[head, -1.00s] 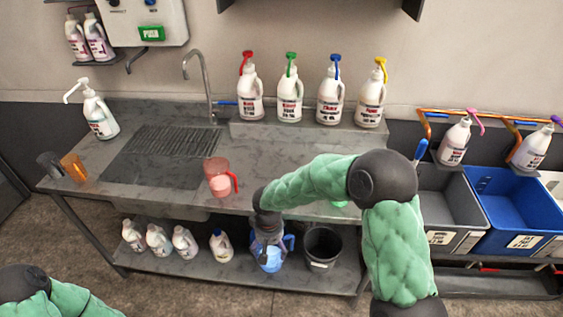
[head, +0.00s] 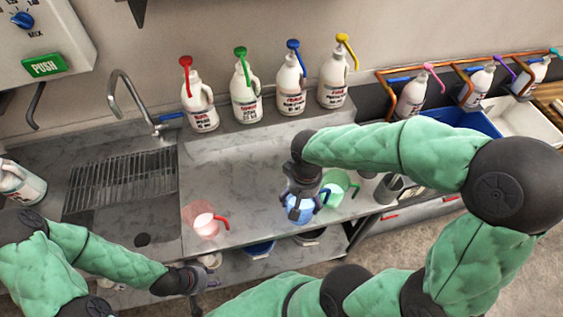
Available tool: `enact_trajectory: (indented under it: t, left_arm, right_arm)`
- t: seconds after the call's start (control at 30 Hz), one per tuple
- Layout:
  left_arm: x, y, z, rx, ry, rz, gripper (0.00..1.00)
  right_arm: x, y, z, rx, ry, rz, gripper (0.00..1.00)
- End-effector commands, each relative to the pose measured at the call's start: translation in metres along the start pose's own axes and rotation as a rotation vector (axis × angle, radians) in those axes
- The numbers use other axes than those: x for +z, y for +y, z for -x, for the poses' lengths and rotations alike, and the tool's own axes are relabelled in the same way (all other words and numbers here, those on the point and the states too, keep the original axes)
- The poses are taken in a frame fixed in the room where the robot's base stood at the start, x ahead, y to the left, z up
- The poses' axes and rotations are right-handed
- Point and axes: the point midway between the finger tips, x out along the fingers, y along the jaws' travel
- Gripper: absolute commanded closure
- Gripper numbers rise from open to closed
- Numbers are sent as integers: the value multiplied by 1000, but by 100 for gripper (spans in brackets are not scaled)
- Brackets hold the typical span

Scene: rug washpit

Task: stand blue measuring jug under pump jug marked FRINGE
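The blue measuring jug (head: 297,214) is in the grip of my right gripper (head: 301,190), over the right part of the steel counter. Its blue handle points right, and the gripper hides its top. I cannot tell if its base touches the counter. Pump jugs with red (head: 199,104), green (head: 245,94), blue (head: 291,88) and yellow (head: 333,80) pumps stand in a row on the raised back ledge. Their labels are too small to read, so I cannot tell which says FRINGE. My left gripper (head: 200,282) is low at the counter's front edge, its fingers unclear.
A red jug (head: 201,220) stands left of the blue one; a green jug (head: 336,188) is close on its right. The tap (head: 130,100) and drain grate (head: 122,186) are at left. Counter (head: 240,165) between the ledge and the jugs is clear.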

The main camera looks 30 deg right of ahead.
Motion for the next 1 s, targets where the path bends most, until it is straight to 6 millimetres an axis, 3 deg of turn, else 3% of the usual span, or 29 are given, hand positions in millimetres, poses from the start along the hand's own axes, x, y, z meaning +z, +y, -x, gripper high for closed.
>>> enact_trajectory:
  t: [0.17, 0.63, 1.0]
  left_arm:
    - [2, 1, 4, 0, -3, 1, 60]
    - [1, 1, 4, 0, -2, 0, 60]
    - [1, 0, 2, 0, -2, 0, 60]
  right_arm:
    - [-2, 2, 1, 0, -3, -8, 61]
    - [-84, 3, -36, 0, -3, -7, 61]
    - [-126, 3, -84, 1, -2, -8, 61]
